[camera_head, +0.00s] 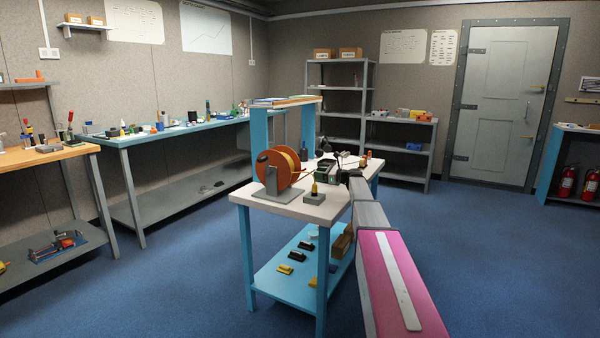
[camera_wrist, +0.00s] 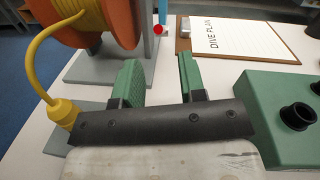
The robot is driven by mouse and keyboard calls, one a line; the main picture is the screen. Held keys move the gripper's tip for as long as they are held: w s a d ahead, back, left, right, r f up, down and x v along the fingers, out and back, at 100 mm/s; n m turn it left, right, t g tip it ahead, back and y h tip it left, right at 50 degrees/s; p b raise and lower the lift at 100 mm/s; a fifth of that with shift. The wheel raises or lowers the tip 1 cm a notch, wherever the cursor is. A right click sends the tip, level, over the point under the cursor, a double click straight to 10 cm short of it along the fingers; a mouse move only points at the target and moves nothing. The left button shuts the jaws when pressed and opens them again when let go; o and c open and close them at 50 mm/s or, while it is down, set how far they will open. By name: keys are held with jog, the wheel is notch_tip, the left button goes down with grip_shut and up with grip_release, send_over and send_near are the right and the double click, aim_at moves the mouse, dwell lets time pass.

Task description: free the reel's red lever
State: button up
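The reel is an orange drum (camera_head: 280,168) wound with yellow cable, on a grey stand, on the white-topped table. In the wrist view its drum (camera_wrist: 118,22) fills the upper left. A small red knob (camera_wrist: 158,29), apparently the lever's end, shows just right of the stand's upright; the rest of the lever cannot be made out. My gripper (camera_wrist: 160,62) is open and empty. Its two green fingers point toward the reel stand's base, with the red knob ahead of the gap, apart from both fingers. In the head view the gripper is small, dark and hard to make out.
Right of my gripper is a green box (camera_wrist: 262,115) with black knobs. A yellow cable plug (camera_wrist: 63,112) stands left. A clipboard (camera_wrist: 245,42) marked "DIVE PLAN" lies beyond. A raised shelf on blue posts (camera_head: 261,140) stands behind the reel.

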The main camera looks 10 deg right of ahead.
aim_at(303, 170)
jog(key=x, duration=0.9)
jog(key=shift+d, duration=0.1)
grip_shut()
